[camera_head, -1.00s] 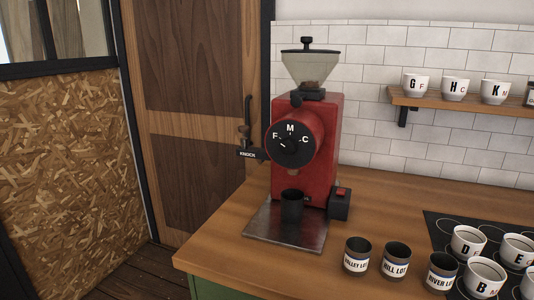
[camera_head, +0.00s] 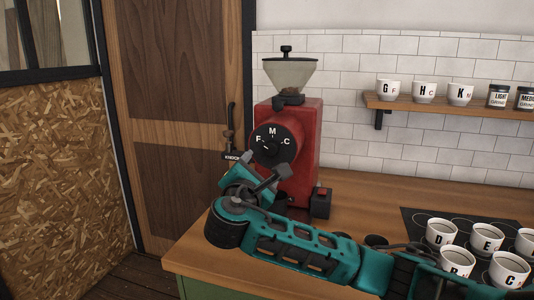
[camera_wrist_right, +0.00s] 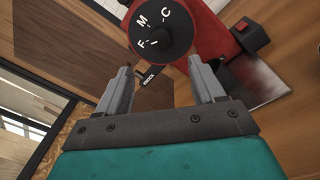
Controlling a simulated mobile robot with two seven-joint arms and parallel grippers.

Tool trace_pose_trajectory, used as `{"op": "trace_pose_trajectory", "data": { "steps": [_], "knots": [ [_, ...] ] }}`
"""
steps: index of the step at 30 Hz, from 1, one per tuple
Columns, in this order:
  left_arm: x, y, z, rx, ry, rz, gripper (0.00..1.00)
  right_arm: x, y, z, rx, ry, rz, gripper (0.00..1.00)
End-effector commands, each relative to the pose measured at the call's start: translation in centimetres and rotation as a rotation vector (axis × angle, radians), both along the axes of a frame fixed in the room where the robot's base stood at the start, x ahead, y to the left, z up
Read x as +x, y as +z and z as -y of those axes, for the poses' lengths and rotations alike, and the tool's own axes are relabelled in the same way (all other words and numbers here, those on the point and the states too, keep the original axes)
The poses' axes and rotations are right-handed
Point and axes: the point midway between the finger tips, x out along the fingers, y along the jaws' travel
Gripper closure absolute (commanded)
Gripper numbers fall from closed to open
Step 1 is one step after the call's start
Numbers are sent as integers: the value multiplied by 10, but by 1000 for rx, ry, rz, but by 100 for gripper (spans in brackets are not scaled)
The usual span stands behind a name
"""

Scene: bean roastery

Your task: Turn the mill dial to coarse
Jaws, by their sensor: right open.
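The red mill (camera_head: 307,150) stands on the wooden counter against the tiled wall. Its round black dial (camera_head: 272,146) faces me, with F at left, M at top and C at right. A small pale pointer mark on the dial seems to lie toward F. The dial also shows at the top of the right wrist view (camera_wrist_right: 160,32), turned in the picture. My right gripper (camera_head: 264,172) is just below and in front of the dial, apart from it. In the right wrist view its two fingers (camera_wrist_right: 167,80) are spread with nothing between them. My left gripper is out of view.
Lettered cups (camera_head: 440,233) stand on a dark mat at right. A wall shelf (camera_head: 430,106) holds more cups and jars. A knock lever (camera_head: 231,156) is left of the dial. My right arm hides the counter's front and most of the dark cup under the mill.

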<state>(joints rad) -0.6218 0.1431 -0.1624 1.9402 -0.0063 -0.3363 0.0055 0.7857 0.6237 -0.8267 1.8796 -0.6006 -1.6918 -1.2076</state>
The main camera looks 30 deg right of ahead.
Motion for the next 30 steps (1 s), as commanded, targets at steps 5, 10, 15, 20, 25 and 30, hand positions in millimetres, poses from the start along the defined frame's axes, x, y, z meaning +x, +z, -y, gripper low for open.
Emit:
{"op": "trace_pose_trajectory", "data": {
  "steps": [5,10,15,20,25,30],
  "knots": [
    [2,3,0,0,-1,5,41,18,0,19,1,-4,-1,32],
    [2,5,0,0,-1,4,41,44,1,45,1,-3,-1,32],
    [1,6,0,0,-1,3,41,67,0,67,4,-1,1,32],
    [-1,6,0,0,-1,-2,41,82,0,80,3,1,-1,32],
    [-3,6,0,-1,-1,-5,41,88,-1,87,5,3,0,32],
    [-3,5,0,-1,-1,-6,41,89,-1,87,5,3,0,32]
  ]
}}
